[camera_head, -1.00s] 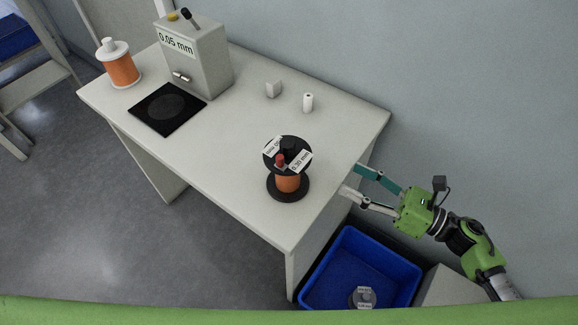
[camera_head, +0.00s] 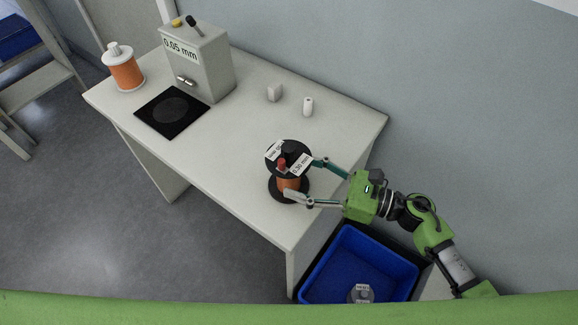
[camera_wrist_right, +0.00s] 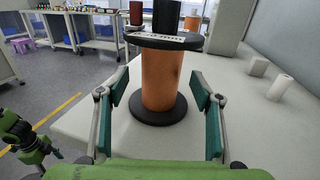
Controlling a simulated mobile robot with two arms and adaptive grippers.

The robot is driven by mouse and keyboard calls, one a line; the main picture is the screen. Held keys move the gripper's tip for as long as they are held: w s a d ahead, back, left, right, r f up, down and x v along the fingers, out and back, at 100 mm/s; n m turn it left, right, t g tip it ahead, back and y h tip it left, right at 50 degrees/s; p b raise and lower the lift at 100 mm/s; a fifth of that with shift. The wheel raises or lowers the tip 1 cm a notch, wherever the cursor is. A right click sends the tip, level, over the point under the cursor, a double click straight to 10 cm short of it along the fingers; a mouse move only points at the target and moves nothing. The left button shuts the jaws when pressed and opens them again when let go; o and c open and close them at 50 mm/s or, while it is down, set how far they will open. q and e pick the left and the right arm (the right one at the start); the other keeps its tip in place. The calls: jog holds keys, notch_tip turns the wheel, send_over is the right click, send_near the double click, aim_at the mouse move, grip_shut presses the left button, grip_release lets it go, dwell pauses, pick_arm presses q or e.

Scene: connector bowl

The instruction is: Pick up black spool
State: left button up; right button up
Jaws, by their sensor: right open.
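The black spool (camera_head: 289,158) stands upright on the table near its right end. It has black flanges, a copper-orange winding and white labels, one reading 0.30 mm. In the right wrist view the spool (camera_wrist_right: 162,80) stands upright between the fingers, with its top cut off by the frame. My right gripper (camera_head: 302,178) is open, its fingers on either side of the spool's winding. In the right wrist view the fingers (camera_wrist_right: 160,115) show a gap to the winding on both sides.
A grey box machine (camera_head: 203,62) marked 0.05 mm, a black plate (camera_head: 150,124) and a white spool with orange winding (camera_head: 124,70) are at the table's left. Two small white pieces (camera_head: 275,92) (camera_head: 308,106) lie behind. A blue bin (camera_head: 333,280) is below right.

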aim_at(289, 172)
jog(key=x, duration=0.3)
jog(key=shift+d+r+p, duration=0.1)
jog(key=shift+p, duration=0.25)
jog(key=shift+w+a, duration=0.15)
jog(key=shift+a, duration=0.2)
jog(key=shift+d, duration=0.1)
jog(key=shift+c, duration=0.4)
jog(key=c, duration=1.4)
jog(key=shift+c, duration=0.2)
